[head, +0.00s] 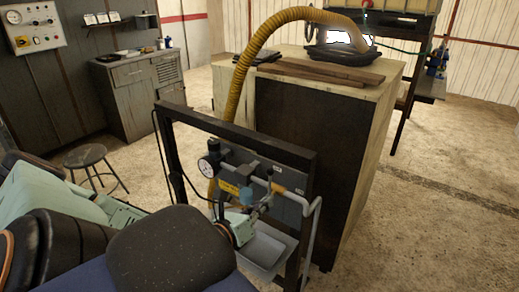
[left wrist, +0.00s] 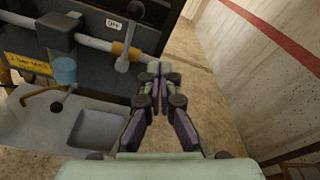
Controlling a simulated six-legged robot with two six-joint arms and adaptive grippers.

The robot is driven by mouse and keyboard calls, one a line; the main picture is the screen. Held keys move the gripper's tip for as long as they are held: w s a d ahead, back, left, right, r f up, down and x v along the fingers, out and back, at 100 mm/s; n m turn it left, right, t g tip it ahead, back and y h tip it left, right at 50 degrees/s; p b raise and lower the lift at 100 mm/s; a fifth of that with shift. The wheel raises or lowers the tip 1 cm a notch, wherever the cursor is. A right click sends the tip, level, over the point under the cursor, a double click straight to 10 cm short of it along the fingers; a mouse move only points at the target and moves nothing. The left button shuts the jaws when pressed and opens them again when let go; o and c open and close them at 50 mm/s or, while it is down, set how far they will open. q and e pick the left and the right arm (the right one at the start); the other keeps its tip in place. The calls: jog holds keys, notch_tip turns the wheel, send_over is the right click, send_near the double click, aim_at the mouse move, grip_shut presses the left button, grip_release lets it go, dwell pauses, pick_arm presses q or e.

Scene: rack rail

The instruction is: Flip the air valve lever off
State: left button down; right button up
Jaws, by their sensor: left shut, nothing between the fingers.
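In the left wrist view a grey lever (left wrist: 126,48) with a round knob stands at a brass-coloured collar on a grey pipe (left wrist: 95,42), beside a small OFF label (left wrist: 113,24). My left gripper (left wrist: 160,72) is shut and empty, just right of this lever and close to the pipe's end, with a small gap seen from the wrist. In the head view my left gripper (head: 266,202) is in front of the rack panel, just below the pipe; the lever is small and hard to make out there. My right gripper is not in view.
A grey tray (head: 262,250) sits below. A pressure gauge (head: 208,167) and the dark rack frame (head: 240,133) surround the panel. A stool (head: 85,155) stands left.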

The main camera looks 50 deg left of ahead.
pick_arm(q)
jog(key=shift+v, duration=0.8)
jog(key=shift+a+f, duration=0.1)
jog(key=shift+a, duration=0.1)
